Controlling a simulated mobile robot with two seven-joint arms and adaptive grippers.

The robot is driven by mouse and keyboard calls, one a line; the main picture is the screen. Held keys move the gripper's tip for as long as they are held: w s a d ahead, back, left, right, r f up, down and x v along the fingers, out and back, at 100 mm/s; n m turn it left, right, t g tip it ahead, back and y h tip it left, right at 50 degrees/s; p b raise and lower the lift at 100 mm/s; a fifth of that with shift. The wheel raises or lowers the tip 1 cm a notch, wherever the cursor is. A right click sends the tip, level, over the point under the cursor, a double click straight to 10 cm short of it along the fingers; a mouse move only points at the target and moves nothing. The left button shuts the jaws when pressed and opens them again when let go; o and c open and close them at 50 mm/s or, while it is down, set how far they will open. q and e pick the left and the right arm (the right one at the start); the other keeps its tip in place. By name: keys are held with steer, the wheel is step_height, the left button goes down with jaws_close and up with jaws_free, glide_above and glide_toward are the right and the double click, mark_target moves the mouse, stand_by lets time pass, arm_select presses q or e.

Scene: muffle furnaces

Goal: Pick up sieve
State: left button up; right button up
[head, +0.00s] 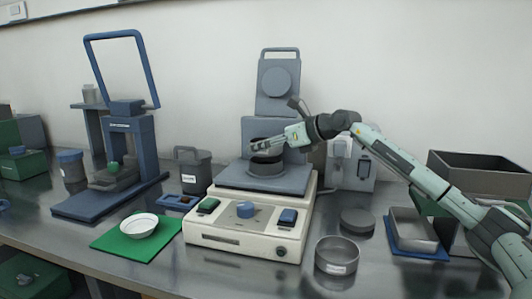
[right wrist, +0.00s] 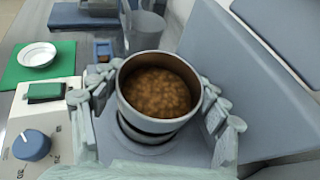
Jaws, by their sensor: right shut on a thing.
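The sieve (head: 266,157) is a round metal pan with a dark rim on the grey plate of the white shaker machine (head: 245,238). In the right wrist view the sieve (right wrist: 152,124) holds brown granular material, with another round part showing beneath it. My right gripper (head: 268,146) has its fingers on opposite sides of the sieve, shut on it; the right wrist view shows the gripper (right wrist: 158,104) around its wall. I cannot tell whether the sieve is lifted off the part below. My left gripper is not in view.
A labelled round metal pan (head: 337,262) and a dark disc (head: 357,221) lie right of the machine. A white bowl (head: 140,224) sits on a green mat (head: 112,240) to the left. A blue stand (head: 130,150) and a grey jug (head: 194,172) stand behind.

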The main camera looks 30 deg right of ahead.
step_height(320, 180, up, 2)
steer(key=shift+r, duration=0.2)
steer(key=s+a+r, duration=0.2)
steer(key=a+r, duration=0.4)
steer(key=a, duration=0.5)
steer(key=shift+s+a+r, duration=0.15)
steer(key=shift+a+r, duration=0.1)
steer(key=o, duration=1.2)
steer(key=c, duration=1.2)
steer(key=shift+f, duration=0.15)
